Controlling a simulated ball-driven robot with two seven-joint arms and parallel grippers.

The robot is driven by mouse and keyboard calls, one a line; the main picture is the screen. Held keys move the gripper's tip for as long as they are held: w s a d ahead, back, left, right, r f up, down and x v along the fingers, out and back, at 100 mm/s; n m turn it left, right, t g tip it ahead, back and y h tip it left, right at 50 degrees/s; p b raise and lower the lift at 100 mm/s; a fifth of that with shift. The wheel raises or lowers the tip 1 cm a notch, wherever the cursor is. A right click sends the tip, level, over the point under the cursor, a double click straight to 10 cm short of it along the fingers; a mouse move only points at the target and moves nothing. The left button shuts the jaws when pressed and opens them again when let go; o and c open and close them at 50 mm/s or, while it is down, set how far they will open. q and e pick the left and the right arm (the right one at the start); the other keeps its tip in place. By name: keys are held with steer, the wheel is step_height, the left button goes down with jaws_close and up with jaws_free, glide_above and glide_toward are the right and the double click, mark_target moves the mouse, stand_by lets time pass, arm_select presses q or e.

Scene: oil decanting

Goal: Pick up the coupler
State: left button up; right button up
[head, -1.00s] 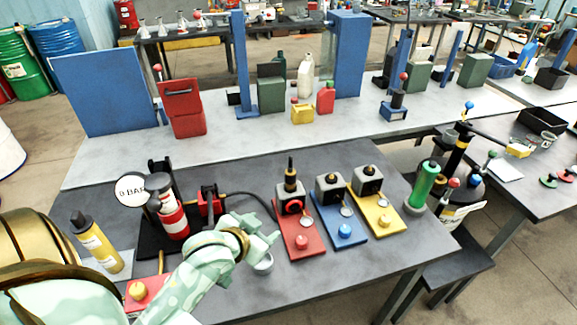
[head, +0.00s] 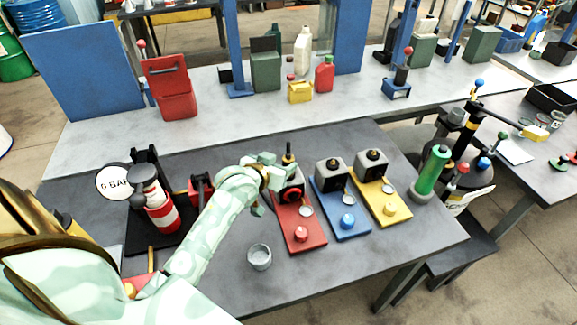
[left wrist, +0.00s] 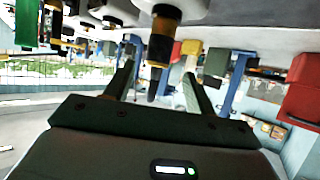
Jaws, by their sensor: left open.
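The coupler, a dark upright piece with a yellow band, stands on the grey block of the red station (head: 303,236); its top (head: 288,150) shows just past my gripper. My left gripper (head: 272,178) is at the left side of that block and partly hides it. In the left wrist view the coupler (left wrist: 161,48) appears between the two spread fingers of my left gripper (left wrist: 160,85), with gaps on both sides. The jaws are open and empty. My right gripper is not in view.
A blue station (head: 347,221) and a yellow station (head: 389,209) stand to the right. A small metal cup (head: 260,257) sits on the grey table in front. A red-and-white cylinder (head: 160,208) stands left. A green cylinder (head: 431,170) stands at the right edge.

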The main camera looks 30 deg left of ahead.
mark_target(287, 159)
arm_select(q)
steer(key=x, duration=0.2)
steer(key=b+x, duration=0.1)
steer(key=x, duration=0.2)
steer(key=shift+w+d, duration=0.2)
steer(key=shift+s+r, duration=0.1)
steer(key=shift+r, duration=0.05)
steer(key=c, duration=1.1)
steer(key=shift+c, duration=0.2)
